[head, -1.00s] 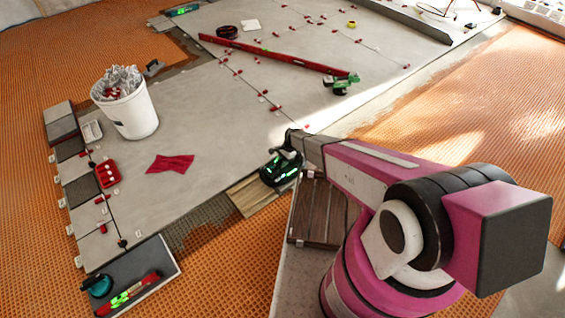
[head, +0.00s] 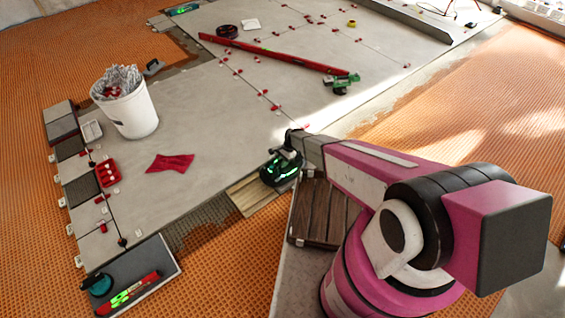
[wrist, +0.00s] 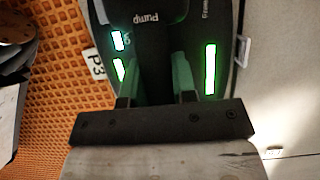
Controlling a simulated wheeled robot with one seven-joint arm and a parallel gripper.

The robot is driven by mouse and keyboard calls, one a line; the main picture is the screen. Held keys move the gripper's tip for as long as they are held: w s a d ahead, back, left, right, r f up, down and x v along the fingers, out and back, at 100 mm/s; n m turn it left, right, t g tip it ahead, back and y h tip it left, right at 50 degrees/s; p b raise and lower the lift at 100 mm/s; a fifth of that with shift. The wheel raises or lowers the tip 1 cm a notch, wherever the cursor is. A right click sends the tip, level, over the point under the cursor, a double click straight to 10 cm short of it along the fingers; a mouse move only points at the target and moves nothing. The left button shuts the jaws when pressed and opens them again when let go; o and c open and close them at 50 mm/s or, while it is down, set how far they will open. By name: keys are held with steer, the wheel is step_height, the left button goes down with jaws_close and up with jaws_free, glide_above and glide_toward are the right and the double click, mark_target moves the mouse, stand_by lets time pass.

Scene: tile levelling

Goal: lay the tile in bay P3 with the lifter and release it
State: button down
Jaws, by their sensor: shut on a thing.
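My gripper (wrist: 158,88) is shut on the handle of the black lifter (head: 281,167), which has lit green strips. The lifter also shows in the wrist view (wrist: 192,25), with the word "Pump" on its body. It sits at the right end of a strip with light wood-look planks (head: 248,196). I cannot tell whether a tile is under the lifter, since its body and my gripper hide that spot. The P3 tag (wrist: 95,64) lies on the orange matting beside the lifter. Bay P3 itself is mostly hidden.
Dark brown planks (head: 325,212) lie just right of the lifter, close to my arm. A red cloth (head: 170,163) and a white bucket (head: 128,105) stand on the grey floor to the left. A grey board (head: 150,266) with tools is at front left.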

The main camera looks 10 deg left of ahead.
steer(key=shift+f, duration=0.15)
stand_by(0.4)
steer(key=c, duration=0.9)
jaws_free()
steer(key=shift+o, duration=0.3)
steer(key=shift+f, duration=0.1)
steer(key=v, duration=1.1)
